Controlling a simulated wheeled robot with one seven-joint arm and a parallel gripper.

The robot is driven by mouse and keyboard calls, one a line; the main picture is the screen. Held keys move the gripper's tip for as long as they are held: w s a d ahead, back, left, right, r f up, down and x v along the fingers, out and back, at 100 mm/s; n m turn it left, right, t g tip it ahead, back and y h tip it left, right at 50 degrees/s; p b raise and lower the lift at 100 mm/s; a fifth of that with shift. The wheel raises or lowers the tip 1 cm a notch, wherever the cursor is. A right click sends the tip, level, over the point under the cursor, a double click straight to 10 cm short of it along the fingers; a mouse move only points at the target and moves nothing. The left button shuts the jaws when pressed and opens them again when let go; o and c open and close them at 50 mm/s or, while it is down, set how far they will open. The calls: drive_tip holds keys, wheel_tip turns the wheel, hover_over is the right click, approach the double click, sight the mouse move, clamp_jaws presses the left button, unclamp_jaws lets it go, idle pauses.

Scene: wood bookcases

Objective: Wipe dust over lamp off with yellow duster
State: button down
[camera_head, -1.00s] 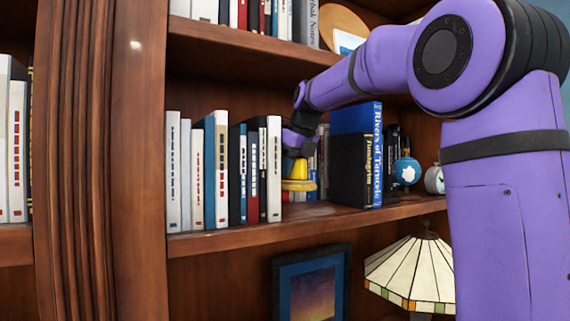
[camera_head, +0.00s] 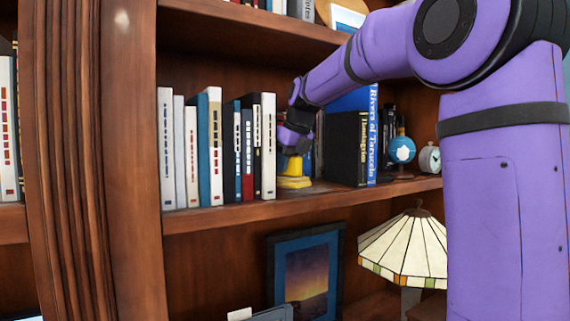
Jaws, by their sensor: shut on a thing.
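The yellow duster (camera_head: 292,182) is at the middle shelf, in the gap between the white books and the black book. My gripper (camera_head: 294,150) is above it and shut on its yellow top; the fingertips are small and partly hidden. The duster's base looks to be at the shelf surface, but I cannot tell whether it touches. The lamp (camera_head: 408,246), with a cream, panelled shade and a coloured rim, stands on the lower shelf at the right. Its right side is partly hidden by my arm. I cannot make out dust on it.
Several upright books (camera_head: 215,148) fill the shelf left of the duster. A framed picture (camera_head: 306,277) is below. The middle shelf's edge (camera_head: 230,217) lies above the lamp.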

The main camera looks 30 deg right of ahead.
drive_tip(key=shift+f, duration=0.95)
idle(0.5)
drive_tip(key=shift+d+r, duration=0.15)
drive_tip(key=shift+d, duration=1.55)
drive_tip(key=shift+d+f, duration=0.15)
drive_tip(key=shift+d, duration=1.6)
drive_tip(key=shift+d+f, duration=0.1)
drive_tip(key=shift+d, duration=1.65)
drive_tip(key=shift+d+r, duration=0.2)
drive_tip(key=shift+d, duration=3)
drive_tip(key=shift+a+f, duration=0.2)
drive_tip(key=shift+a, duration=1.9)
drive_tip(key=shift+a+f, duration=0.15)
drive_tip(key=shift+a, duration=1.95)
drive_tip(key=shift+a+r, duration=0.2)
drive_tip(key=shift+a, duration=1.9)
drive_tip(key=shift+a+r, duration=0.2)
drive_tip(key=shift+a, duration=1.85)
drive_tip(key=shift+w, duration=0.15)
